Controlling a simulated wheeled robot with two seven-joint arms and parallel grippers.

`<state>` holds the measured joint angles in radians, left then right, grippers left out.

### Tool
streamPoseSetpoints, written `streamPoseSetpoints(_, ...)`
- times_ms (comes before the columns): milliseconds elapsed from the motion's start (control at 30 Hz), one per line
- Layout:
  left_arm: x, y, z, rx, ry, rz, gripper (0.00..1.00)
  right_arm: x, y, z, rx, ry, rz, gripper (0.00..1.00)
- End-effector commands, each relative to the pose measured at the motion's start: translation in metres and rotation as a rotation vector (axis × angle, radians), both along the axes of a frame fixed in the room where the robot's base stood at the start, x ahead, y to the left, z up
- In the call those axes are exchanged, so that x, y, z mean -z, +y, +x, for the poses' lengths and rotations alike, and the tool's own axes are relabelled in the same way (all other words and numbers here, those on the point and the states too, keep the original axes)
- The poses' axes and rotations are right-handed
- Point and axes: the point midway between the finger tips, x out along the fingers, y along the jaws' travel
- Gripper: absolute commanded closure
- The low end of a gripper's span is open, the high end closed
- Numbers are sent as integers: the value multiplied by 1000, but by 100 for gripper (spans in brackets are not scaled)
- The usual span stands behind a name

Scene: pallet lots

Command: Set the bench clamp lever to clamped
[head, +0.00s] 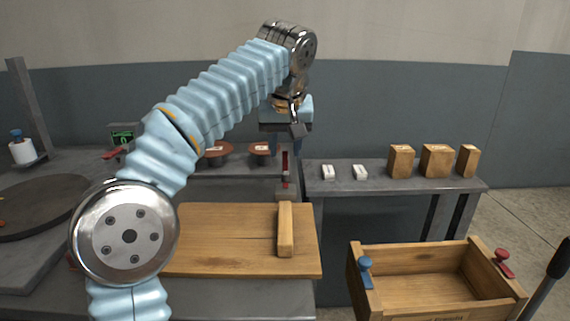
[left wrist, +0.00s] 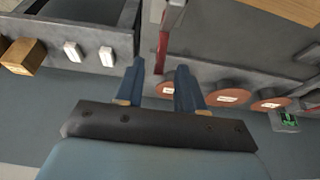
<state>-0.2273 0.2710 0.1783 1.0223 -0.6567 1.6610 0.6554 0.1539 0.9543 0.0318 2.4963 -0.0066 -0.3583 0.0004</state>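The bench clamp (head: 288,190) stands at the back edge of the wooden board, behind a short wooden bar (head: 285,230). Its red lever (head: 285,168) rises roughly upright in the head view. In the left wrist view the red lever (left wrist: 162,52) lies just beyond and between the fingertips; I cannot tell whether they touch it. My left gripper (head: 298,130) hangs above and behind the clamp, pointing down. In the left wrist view its two blue fingers (left wrist: 160,68) are apart with nothing gripped. My right gripper is not in view.
The wooden board (head: 220,240) lies on the bench. Brown discs (head: 262,150), white pieces (head: 328,171) and wooden blocks (head: 437,160) stand on the back shelf (head: 400,187). A wooden crate (head: 440,308) with blue and red knobs is at front right. A round dark plate (head: 40,205) lies left.

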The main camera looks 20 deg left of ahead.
Motion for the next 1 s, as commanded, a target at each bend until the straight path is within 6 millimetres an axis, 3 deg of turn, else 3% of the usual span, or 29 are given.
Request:
streamPoseSetpoints(100, 25, 5, 8, -2, 3, 0, 62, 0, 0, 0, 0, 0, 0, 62)
streamPoseSetpoints(300, 51, 9, 18, -1, 0, -2, 62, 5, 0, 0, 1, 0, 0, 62)
streamPoseSetpoints(700, 58, 10, 21, 0, 0, -1, 62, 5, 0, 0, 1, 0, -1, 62)
streamPoseSetpoints(933, 57, 10, 21, 0, 0, -1, 97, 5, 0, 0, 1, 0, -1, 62)
streamPoseSetpoints(1000, 57, 10, 21, -1, -1, -1, 100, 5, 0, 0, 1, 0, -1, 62)
